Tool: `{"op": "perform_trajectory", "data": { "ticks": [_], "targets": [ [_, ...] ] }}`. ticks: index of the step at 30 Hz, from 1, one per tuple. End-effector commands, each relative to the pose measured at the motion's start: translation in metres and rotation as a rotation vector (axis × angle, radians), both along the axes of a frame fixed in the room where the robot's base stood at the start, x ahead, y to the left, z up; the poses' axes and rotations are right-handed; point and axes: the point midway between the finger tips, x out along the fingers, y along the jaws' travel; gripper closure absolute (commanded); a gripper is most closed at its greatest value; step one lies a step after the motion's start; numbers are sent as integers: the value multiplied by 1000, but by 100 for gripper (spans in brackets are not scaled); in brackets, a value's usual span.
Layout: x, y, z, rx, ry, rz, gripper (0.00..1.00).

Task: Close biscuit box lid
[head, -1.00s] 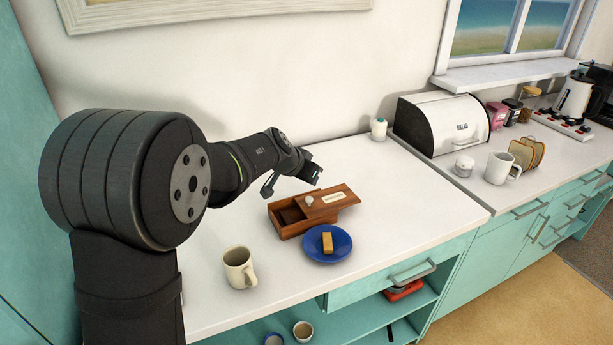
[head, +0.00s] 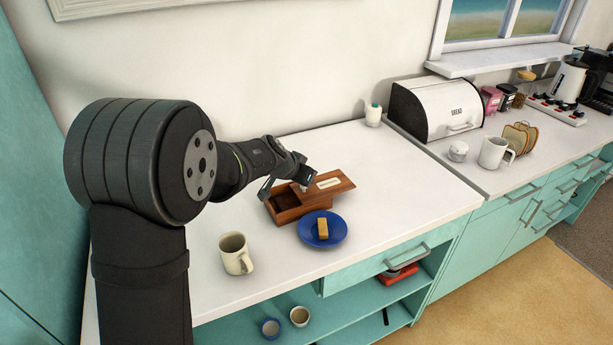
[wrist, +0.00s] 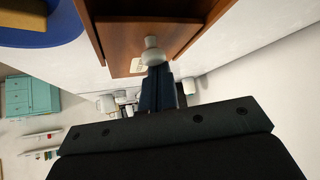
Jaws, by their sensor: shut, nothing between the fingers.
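The wooden biscuit box (head: 285,215) stands on the white counter with its sliding lid (head: 335,187) pushed off to the right, so its left part is open. The lid has a pale label and a small white knob (wrist: 153,52). In the head view my gripper (head: 304,184) is low over the lid's left part and mostly hides the knob. In the wrist view my gripper (wrist: 158,80) is shut and empty, its fingertips right at the knob. I cannot tell whether they touch it.
A blue plate (head: 308,239) with a biscuit (head: 322,228) is close in front of the box. A cream mug (head: 235,255) stands front left. A small white-topped jar (head: 373,114) and the bread bin (head: 437,108) are at the back right. The counter right of the lid is clear.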

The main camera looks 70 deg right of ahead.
Motion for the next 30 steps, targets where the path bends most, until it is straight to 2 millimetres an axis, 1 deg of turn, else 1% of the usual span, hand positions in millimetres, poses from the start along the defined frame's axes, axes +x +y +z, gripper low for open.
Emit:
{"op": "perform_trajectory", "data": {
  "ticks": [2,5,12,16,20,30],
  "targets": [
    [1,1,0,0,0,0,100],
    [8,8,0,1,0,1,100],
    [47,48,0,2,1,4,100],
    [59,61,0,1,0,1,100],
    [61,65,0,1,0,-1,100],
    [60,62,-1,2,-1,-1,100]
  ]
}}
